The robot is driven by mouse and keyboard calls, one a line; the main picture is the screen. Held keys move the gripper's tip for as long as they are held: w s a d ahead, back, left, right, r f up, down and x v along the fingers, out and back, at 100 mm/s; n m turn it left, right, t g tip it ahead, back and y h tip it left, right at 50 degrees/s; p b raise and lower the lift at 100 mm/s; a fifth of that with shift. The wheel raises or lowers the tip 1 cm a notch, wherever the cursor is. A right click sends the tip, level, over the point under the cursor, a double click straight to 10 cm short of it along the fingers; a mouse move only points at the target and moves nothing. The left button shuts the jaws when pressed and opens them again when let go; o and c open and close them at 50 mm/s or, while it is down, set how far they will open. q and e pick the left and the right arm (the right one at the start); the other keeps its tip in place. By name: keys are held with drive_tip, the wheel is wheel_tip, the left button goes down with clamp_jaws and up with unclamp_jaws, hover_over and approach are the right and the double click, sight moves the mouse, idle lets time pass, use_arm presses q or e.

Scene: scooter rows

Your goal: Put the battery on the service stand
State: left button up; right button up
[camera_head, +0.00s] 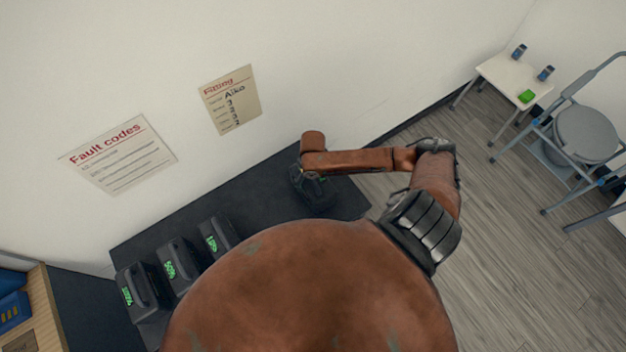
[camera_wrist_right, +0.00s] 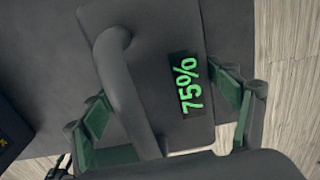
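A dark battery (camera_wrist_right: 165,35) with a green 75% readout and an arched handle (camera_wrist_right: 122,90) fills the middle of the right wrist view. My right gripper (camera_wrist_right: 165,105) has its green-padded fingers spread wide, one on either side of the handle; I see no pad closed on it. In the head view the right gripper (camera_head: 312,187) is over the right part of a dark bench, and the battery there is mostly hidden by the gripper or blends into it. My left gripper is not in view. I cannot make out a service stand for certain.
Three dark batteries with green readouts (camera_head: 133,288) (camera_head: 178,265) (camera_head: 215,238) stand on the bench (camera_head: 265,190) at left. A wooden shelf (camera_head: 45,315) holds blue items at lower left. A small white table (camera_head: 515,75) and a grey commode chair (camera_head: 585,135) stand at right. Floor between is clear.

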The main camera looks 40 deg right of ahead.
drive_tip(key=shift+o, duration=1.2)
wheel_tip(320, 180, up, 12)
drive_tip(key=p, duration=0.1)
drive_tip(key=shift+r, duration=0.1)
drive_tip(key=shift+c, duration=0.7)
